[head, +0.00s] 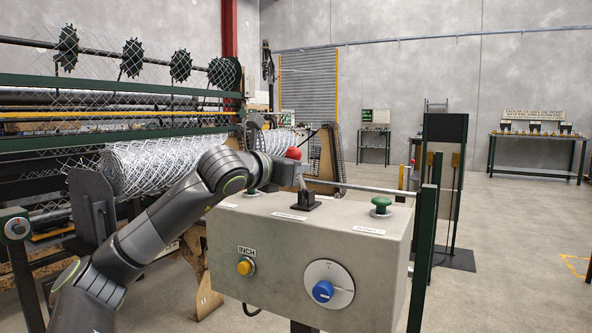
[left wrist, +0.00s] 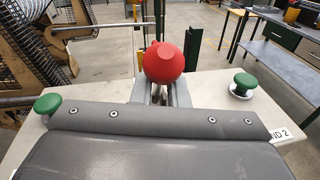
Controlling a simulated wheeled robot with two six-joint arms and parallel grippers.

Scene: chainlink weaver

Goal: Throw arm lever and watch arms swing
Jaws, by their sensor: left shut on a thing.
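The arm lever has a round red knob (head: 293,153) and stands on top of a grey control box (head: 285,240), in a small dark bracket (head: 306,201). My left gripper (head: 285,172) is at the lever just below the knob and is shut on it. In the left wrist view the red knob (left wrist: 163,63) sits at the far end of the gripper's fingers (left wrist: 161,93), with the lever's shaft between them. The machine's swinging arms cannot be made out for sure. My right gripper is not in view.
Green mushroom buttons (head: 381,206) flank the lever on the box top. The front has a yellow INCH button (head: 245,267) and a blue knob (head: 323,291). The weaving machine with a mesh roll (head: 160,165) stands at left. Dark green posts (head: 424,245) stand at right.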

